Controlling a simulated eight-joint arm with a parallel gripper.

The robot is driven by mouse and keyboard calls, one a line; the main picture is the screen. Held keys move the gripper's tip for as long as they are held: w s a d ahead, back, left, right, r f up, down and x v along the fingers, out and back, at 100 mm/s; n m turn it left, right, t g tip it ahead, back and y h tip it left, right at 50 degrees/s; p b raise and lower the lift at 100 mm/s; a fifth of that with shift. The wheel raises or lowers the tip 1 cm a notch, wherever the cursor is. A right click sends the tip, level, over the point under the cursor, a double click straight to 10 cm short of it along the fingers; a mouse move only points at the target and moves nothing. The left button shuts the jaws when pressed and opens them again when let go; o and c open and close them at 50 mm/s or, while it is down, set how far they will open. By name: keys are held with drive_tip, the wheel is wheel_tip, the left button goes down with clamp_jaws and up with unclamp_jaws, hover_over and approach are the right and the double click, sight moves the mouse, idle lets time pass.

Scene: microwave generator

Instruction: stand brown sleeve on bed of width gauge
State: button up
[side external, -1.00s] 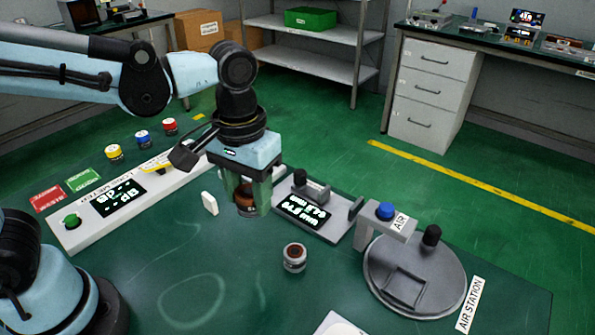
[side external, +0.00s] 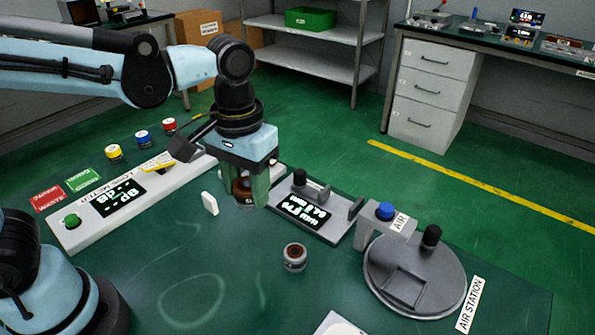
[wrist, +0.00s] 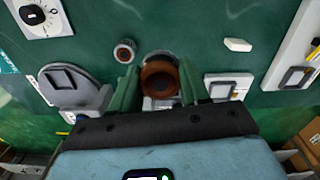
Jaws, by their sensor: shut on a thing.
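In the side view my gripper (side external: 252,190) is above the table, just left of the width gauge. Its green fingers are shut on the brown sleeve (side external: 241,189), a short dark-brown ring. In the wrist view the brown sleeve (wrist: 159,79) sits between the two fingers of my gripper (wrist: 157,86), its open round end facing the camera. The width gauge (side external: 334,226) is a grey base with a lit display, a black knob and upright grey pieces. The sleeve appears to be above the table and off the gauge. My gripper partly hides the gauge's left end.
A small grey cup (side external: 294,258) with a dark red top stands in front of the gauge. A white block (side external: 209,203) is left of my gripper. The loss meter (side external: 85,229) lies left, and the round air station (side external: 410,285) right. The front middle is fairly clear.

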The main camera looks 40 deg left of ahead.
drive_tip(key=s+d+f+n, duration=0.1)
drive_tip(key=s+d+f, duration=0.1)
drive_tip(key=s+d, duration=0.2)
drive_tip(key=shift+s+d+f, duration=0.3)
drive_tip(key=shift+d+f, duration=0.1)
drive_tip(key=shift+d, duration=0.55)
drive_tip(key=shift+a, duration=0.1)
hover_over(260, 235)
wheel_tip(260, 235, down, 7)
drive_tip(key=shift+r, duration=0.1)
drive_tip(key=shift+f, duration=1.9)
drive_tip(key=shift+f, duration=0.1)
drive_tip(key=o, duration=1.1)
drive_tip(key=shift+f, duration=0.1)
